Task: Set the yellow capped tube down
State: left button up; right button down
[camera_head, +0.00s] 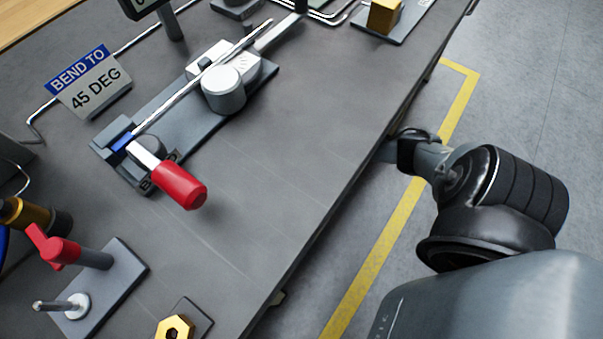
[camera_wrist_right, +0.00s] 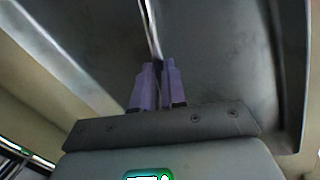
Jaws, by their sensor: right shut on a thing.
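My right gripper (camera_wrist_right: 158,68) has its purple fingers close together in the right wrist view, shut on a thin pale tube (camera_wrist_right: 152,30) that runs up out of the top of the picture. No yellow cap shows on the visible part of the tube. In the head view my right arm reaches to the right edge of the bench (camera_head: 270,165); its fingers and the tube are hidden there. My left gripper is not in view.
A tube bender (camera_head: 222,88) with a silver tube and a red handle (camera_head: 182,186) lies on the bench. A "BEND TO 45 DEG" sign (camera_head: 90,82), a red-handled fixture (camera_head: 62,250) and a gold nut (camera_head: 175,327) stand nearby. The bench right of the bender is clear.

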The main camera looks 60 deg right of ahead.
jog(key=c, duration=1.5)
grip_release()
jog(key=shift+o, duration=0.2)
jog(key=shift+r, duration=0.1)
jog(key=p+v, duration=0.6)
jog(key=v, duration=0.1)
jog(key=shift+r, duration=0.25)
jog(key=shift+s, duration=0.1)
